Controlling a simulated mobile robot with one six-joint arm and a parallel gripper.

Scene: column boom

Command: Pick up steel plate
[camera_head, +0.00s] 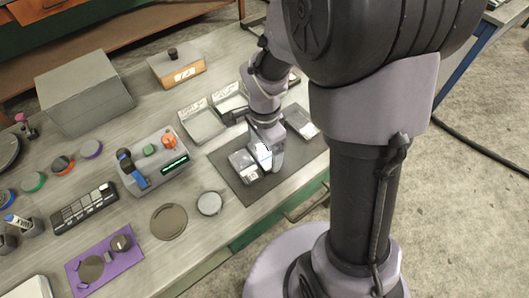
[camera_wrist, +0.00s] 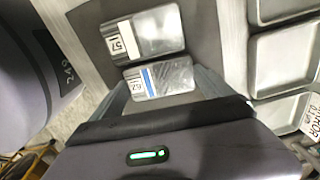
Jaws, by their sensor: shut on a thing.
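A shiny steel plate (camera_wrist: 172,77) with a white label and a blue stripe lies between the two fingers of my gripper (camera_wrist: 160,82) in the wrist view. My gripper is shut on it, one finger at each end. In the head view my gripper (camera_head: 267,158) is low over the dark mat (camera_head: 226,156), partly hiding the held plate. A second steel plate (camera_wrist: 160,32), with a label reading 57, lies beyond it on the mat. In the head view metal plates show left of my gripper (camera_head: 244,165) and at the mat's far right (camera_head: 300,121).
Labelled trays (camera_head: 203,127) stand behind the mat; they show at the right in the wrist view (camera_wrist: 285,62). The bench's front edge is close to the mat.

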